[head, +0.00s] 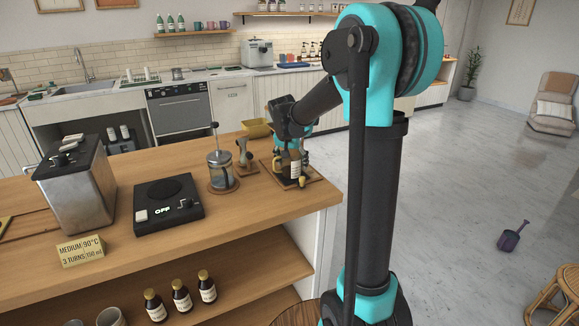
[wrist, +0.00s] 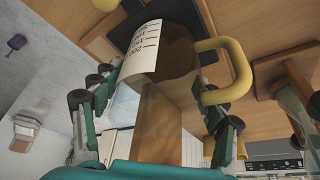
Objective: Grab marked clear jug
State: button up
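The marked clear jug (wrist: 178,62) shows in the wrist view with a yellow handle (wrist: 238,70), dark contents and a white label (wrist: 143,50) with printed lines. My gripper (wrist: 162,58) has one finger on each side of the jug, spread about as wide as its body. I cannot tell whether the fingers touch it.
A glass press (head: 219,172) and a tamper-like tool (head: 243,156) stand close left of the tray. A yellow container (head: 257,128) is behind it. A black scale (head: 168,205) and a metal machine (head: 80,190) are farther left. Open floor lies right of the counter.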

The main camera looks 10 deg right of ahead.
jog(key=c, duration=0.8)
jog(key=shift+r, duration=0.1)
